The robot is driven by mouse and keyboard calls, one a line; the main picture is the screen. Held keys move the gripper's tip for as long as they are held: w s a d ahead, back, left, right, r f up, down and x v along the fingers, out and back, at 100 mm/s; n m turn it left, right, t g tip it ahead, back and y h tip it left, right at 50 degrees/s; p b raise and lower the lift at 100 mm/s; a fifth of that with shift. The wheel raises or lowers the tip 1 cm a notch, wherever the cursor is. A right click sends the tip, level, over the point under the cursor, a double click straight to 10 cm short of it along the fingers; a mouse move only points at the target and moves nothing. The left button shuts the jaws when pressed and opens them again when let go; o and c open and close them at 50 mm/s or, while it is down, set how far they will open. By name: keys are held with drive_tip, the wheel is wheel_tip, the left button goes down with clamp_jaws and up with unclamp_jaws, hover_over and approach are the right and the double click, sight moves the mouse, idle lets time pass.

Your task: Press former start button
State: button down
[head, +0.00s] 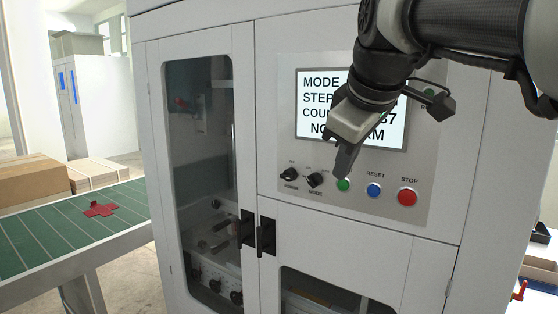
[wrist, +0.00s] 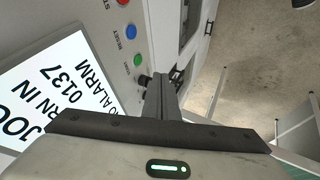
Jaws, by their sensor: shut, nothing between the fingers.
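The green button (head: 344,185) is on the former's control panel, left of the blue RESET button (head: 374,190) and the red STOP button (head: 407,197). In the wrist view the green button (wrist: 138,60) shows fully, up and left of my shut fingertips (wrist: 160,80), with a small gap in the picture. I see no contact with it.
The screen (head: 310,130) above the buttons is partly covered by my arm. Black POWER (head: 289,176) and MODE (head: 315,180) knobs sit left of the green button. Black door handles (head: 266,236) stick out below. A green conveyor (head: 50,232) with a red cross-shaped blank (head: 99,210) is at left.

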sight(344, 182)
drive_tip(key=w+d+f, duration=0.2)
drive_tip(key=w+f, duration=0.3)
drive_tip(key=w, duration=0.2)
drive_tip(key=shift+w+f, duration=0.25)
drive_tip(key=shift+f, duration=0.05)
drive_tip(key=shift+d, duration=0.1)
drive_tip(key=shift+w+d+r, duration=0.15)
drive_tip(key=shift+w+d, duration=0.35)
drive_tip(key=shift+w, duration=0.1)
